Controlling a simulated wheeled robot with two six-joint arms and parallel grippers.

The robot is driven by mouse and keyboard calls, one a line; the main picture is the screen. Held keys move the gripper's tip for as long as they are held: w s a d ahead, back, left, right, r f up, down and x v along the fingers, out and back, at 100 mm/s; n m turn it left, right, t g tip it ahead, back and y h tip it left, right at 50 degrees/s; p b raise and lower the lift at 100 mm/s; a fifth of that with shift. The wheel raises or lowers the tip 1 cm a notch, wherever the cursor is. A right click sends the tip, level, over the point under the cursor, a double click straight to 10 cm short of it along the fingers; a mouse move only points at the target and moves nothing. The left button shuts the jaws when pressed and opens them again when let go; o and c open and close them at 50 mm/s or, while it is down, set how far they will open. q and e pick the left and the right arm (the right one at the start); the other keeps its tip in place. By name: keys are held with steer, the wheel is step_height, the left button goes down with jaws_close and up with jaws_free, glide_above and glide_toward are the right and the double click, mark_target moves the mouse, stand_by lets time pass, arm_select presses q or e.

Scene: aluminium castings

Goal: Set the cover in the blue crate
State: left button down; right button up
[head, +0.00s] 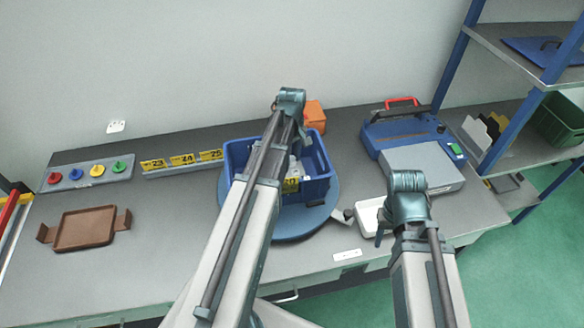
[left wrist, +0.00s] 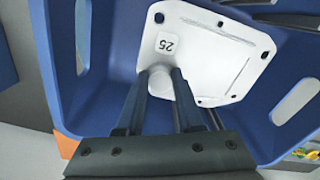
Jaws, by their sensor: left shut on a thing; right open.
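The cover (left wrist: 215,50) is a pale plate with corner holes, a raised boss and a label reading 25. In the left wrist view my left gripper (left wrist: 163,80) is shut on its boss. The plate is inside the walls of the blue crate (left wrist: 105,65); whether it touches the crate floor cannot be told. In the head view the crate (head: 236,157) stands on a round blue turntable (head: 293,227), and my left arm hides much of its inside. My right gripper (head: 381,234) is mostly hidden by its arm, open beside a white tray (head: 368,216).
A brown tray (head: 85,228) and a strip of coloured knobs (head: 90,173) lie at left. Yellow number labels (head: 182,161) stand behind. An orange box (head: 315,115) is behind the crate. A blue machine (head: 403,132) stands at right. The left front bench is clear.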

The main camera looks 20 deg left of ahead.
mark_target(292, 166)
arm_select(q)
step_height(292, 166, down, 4)
steer(key=b, duration=0.3)
steer(key=shift+f+b, duration=0.15)
steer(key=shift+b, duration=0.2)
steer(key=c, duration=1)
jaws_free()
steer(key=o, duration=0.5)
steer(key=shift+c, duration=0.2)
